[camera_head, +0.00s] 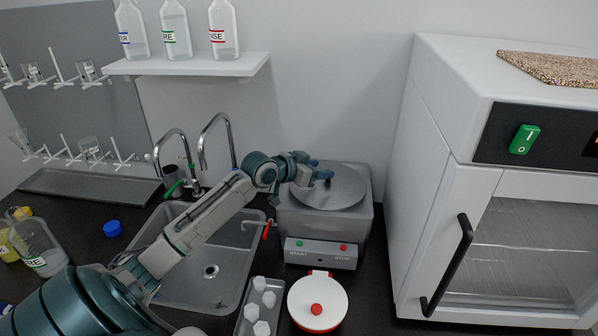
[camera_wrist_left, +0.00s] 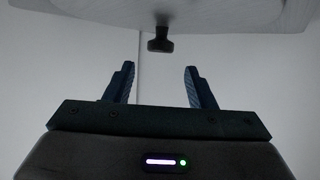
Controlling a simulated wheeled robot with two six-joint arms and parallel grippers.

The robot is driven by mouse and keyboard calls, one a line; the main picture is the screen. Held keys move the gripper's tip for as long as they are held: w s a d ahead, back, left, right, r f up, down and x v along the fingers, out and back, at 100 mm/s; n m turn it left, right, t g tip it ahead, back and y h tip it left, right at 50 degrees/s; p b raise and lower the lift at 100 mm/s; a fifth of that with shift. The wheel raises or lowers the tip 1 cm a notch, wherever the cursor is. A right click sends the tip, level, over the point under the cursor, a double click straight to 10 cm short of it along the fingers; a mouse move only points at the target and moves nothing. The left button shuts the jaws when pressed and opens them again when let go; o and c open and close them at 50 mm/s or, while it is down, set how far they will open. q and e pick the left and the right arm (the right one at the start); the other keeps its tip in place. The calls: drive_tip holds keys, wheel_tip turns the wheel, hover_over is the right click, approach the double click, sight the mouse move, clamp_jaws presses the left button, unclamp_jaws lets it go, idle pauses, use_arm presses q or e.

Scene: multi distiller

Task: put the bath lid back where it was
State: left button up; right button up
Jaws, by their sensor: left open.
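The bath lid (camera_head: 338,195) is a round grey metal disc lying on top of the square metal bath (camera_head: 362,225). In the left wrist view the lid's underlit grey surface (camera_wrist_left: 230,14) fills the top edge, with its black knob (camera_wrist_left: 160,43) sticking out toward me. My left gripper (camera_head: 324,170) is at the lid's upper part in the head view. It also shows in the left wrist view (camera_wrist_left: 158,68), open, with blue fingers apart and the knob just beyond and between the fingertips. The gripper holds nothing. My right gripper is not in view.
A sink (camera_head: 225,285) with two taps lies left of the bath. A red-and-white round pot (camera_head: 330,298) and a tray of white pieces (camera_head: 246,325) stand in front. A white oven (camera_head: 428,160) stands right. A bottle shelf (camera_head: 190,66) hangs behind.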

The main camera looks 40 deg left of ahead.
use_arm(q)
drive_tip(key=b+v, duration=0.1)
drive_tip(key=v, duration=0.4)
drive_tip(key=shift+f, duration=0.1)
drive_tip(key=shift+v, duration=0.8)
drive_tip(key=shift+s+a+b, duration=0.2)
drive_tip(key=shift+s+b, duration=0.1)
drive_tip(key=shift+s, duration=0.05)
drive_tip(key=shift+s+d+r, duration=0.1)
drive_tip(key=shift+s+r, duration=0.15)
drive_tip(key=shift+r, duration=0.1)
